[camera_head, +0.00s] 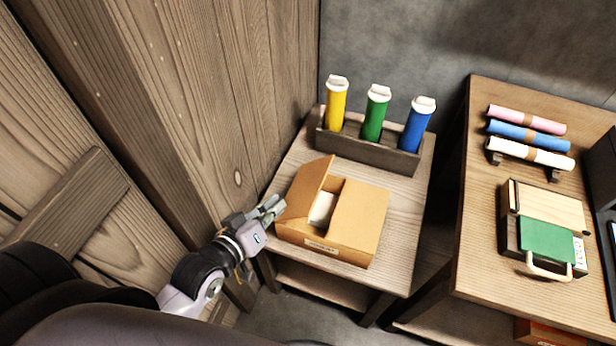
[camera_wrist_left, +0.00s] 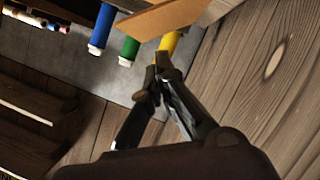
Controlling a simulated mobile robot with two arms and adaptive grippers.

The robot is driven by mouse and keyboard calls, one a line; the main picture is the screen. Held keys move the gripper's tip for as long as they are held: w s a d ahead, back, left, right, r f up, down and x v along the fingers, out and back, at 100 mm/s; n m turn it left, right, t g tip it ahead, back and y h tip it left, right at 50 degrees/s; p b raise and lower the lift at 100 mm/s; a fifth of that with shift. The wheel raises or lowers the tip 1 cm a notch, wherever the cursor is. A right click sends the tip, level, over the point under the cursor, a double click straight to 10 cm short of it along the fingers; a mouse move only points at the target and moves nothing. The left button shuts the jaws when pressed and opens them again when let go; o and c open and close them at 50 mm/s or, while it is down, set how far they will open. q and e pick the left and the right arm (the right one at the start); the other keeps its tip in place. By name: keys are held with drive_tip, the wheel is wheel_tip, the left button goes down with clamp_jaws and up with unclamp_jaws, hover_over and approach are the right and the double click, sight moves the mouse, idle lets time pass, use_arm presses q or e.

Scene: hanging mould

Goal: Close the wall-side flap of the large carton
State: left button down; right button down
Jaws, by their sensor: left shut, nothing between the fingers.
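The large carton (camera_head: 325,246) is a brown cardboard box on a small wooden table. Its wall-side flap (camera_head: 307,185) stands raised on the left, near the wooden wall. The right-hand flap (camera_head: 361,216) lies flat over the top. A gap between them shows something white inside. My left gripper (camera_head: 277,206) is shut and empty, just left of the raised flap, between it and the wall. I cannot tell whether it touches the carton. In the left wrist view, brown cardboard (camera_wrist_left: 165,17) shows just beyond the fingertips. My right gripper is not in view.
A wooden rack (camera_head: 367,151) behind the carton holds yellow (camera_head: 336,105), green (camera_head: 375,114) and blue (camera_head: 417,126) tubes. The plank wall (camera_head: 225,100) stands close on the left. A second table (camera_head: 480,225) at the right holds rolls and a box with a green panel.

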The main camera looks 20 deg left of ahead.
use_arm(q)
wheel_tip(320, 180, up, 3)
drive_tip(key=n+t, duration=0.1)
drive_tip(key=t, duration=0.1)
hover_over(308, 190)
drive_tip(key=a, duration=0.3)
drive_tip(key=shift+w+d+f+n+p, duration=0.1)
drive_tip(key=shift+f+n+p, duration=0.1)
drive_tip(key=shift+f, duration=0.2)
drive_tip(key=shift+w+d+f+n+p, duration=0.1)
drive_tip(key=shift+f+p, duration=0.05)
drive_tip(key=shift+f, duration=0.2)
drive_tip(key=shift+s+d+f, duration=0.25)
drive_tip(key=shift+d+f, duration=0.65)
drive_tip(key=shift+f, duration=0.2)
drive_tip(key=shift+d+f, duration=0.4)
drive_tip(key=shift+d, duration=0.05)
